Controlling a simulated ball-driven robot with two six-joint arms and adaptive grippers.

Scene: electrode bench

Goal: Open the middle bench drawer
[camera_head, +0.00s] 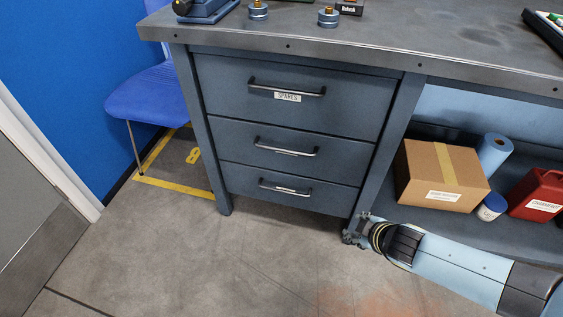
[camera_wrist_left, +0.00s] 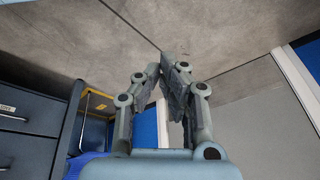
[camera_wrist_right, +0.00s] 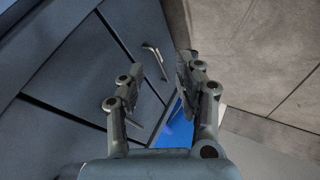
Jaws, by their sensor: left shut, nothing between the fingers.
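The middle bench drawer (camera_head: 245,152) is shut in the head view, flush with the drawers above and below. Its dark bar handle (camera_head: 287,147) is clear of any gripper. My right gripper (camera_head: 358,228) is low at the bench's right post, to the right of the drawers. In the right wrist view its fingers (camera_wrist_right: 160,66) are apart with nothing between them. A bar handle (camera_wrist_right: 155,62) shows beyond the tips, and I cannot tell which drawer it belongs to. My left gripper (camera_wrist_left: 168,72) is out of the head view. In the left wrist view it is shut and empty.
The top drawer (camera_head: 230,90) and bottom drawer (camera_head: 240,185) are shut. A cardboard box (camera_head: 420,175), blue roll (camera_head: 494,152) and red can (camera_head: 540,192) sit on the lower shelf. A blue chair (camera_head: 150,100) stands left. The floor in front is clear.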

